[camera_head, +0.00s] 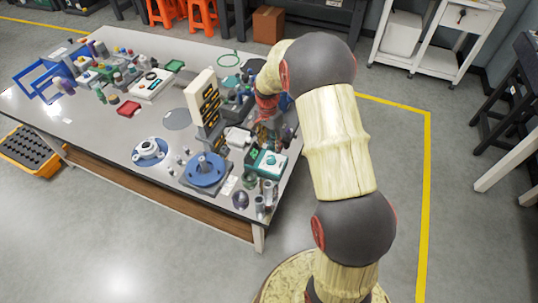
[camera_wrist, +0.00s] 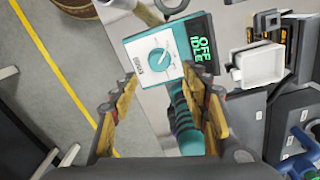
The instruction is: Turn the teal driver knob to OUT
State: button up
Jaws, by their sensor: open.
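The teal driver knob (camera_wrist: 159,59) is a round dial with a white pointer on the pale top of a teal-edged box (camera_wrist: 150,44). The display (camera_wrist: 200,45) beside it reads "OFF" and "IDLE" in green. In the head view, the box (camera_head: 276,172) sits near the table's right front edge. My gripper (camera_wrist: 160,76) is open, its two tan fingers spread below the knob in the wrist view, with nothing held. In the head view, the gripper is hard to make out among the clutter. The knob's lettering is too small to read.
A teal and black tool (camera_wrist: 184,114) lies just below the box, close to the right finger. A white tray (camera_wrist: 261,66) is to the right. A blue round fixture (camera_head: 205,171) and small cylinders (camera_head: 260,205) stand near the box. Open floor lies beyond the table's right edge.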

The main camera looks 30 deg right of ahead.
aim_at(271, 158)
jog(key=f+b, duration=0.1)
jog(key=f, duration=0.6)
jog(key=shift+s+d+f+b, duration=0.1)
jog(key=shift+s+f+b, duration=0.15)
jog(key=shift+b, duration=0.15)
jog(key=shift+c, duration=0.2)
jog(key=c, duration=1.1)
